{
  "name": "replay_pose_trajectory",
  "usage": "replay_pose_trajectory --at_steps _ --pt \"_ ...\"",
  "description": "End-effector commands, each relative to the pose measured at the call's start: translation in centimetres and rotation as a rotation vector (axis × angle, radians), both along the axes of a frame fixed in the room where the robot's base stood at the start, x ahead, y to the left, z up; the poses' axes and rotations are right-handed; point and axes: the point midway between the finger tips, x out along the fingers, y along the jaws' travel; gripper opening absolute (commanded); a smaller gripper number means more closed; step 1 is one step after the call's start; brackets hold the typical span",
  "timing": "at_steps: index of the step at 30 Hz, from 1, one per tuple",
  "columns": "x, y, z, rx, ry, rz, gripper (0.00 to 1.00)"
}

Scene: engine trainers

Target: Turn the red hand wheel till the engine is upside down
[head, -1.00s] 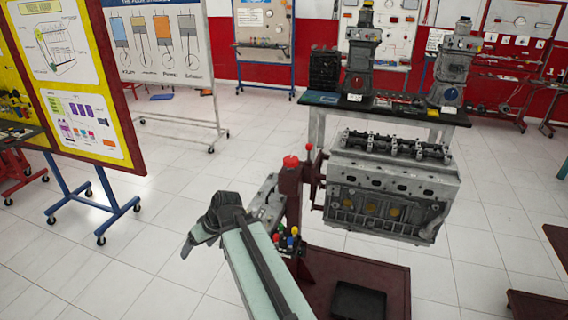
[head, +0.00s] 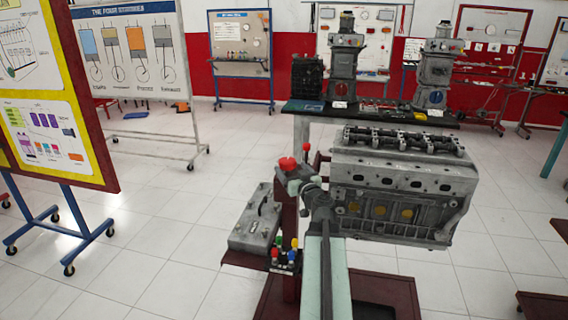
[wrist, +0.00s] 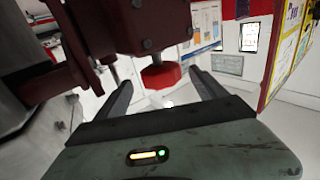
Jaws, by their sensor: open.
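The grey engine (head: 400,190) hangs on a dark red stand, with its valve gear on top. The red hand wheel (head: 288,163) appears as a small red knob at the top of the stand's post, left of the engine. My gripper (head: 297,181) is at the post top, just below and beside the wheel in the head view; its fingers are hard to make out there. In the wrist view the red wheel (wrist: 161,77) shows beyond and between the two open fingers (wrist: 160,85), under a dark red bracket. I cannot tell whether the fingers touch it.
A grey box (head: 256,222) sits on a ledge left of the post, near several coloured knobs (head: 285,251). A bench (head: 370,113) with engine models stands behind the engine. A yellow-framed board (head: 58,140) stands at the left. Floor between them is clear.

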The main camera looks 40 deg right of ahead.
Motion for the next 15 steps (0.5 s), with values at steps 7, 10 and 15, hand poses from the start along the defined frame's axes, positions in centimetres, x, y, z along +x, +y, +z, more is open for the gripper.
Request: replay_pose_trajectory --at_steps 7,10,15 --pt "4.2 -2.0 0.0 0.000 0.000 0.002 0.81" --pt "5.8 -2.6 0.0 0.000 0.000 0.003 0.81" --pt "6.5 -2.9 0.0 0.000 0.001 0.002 0.81"
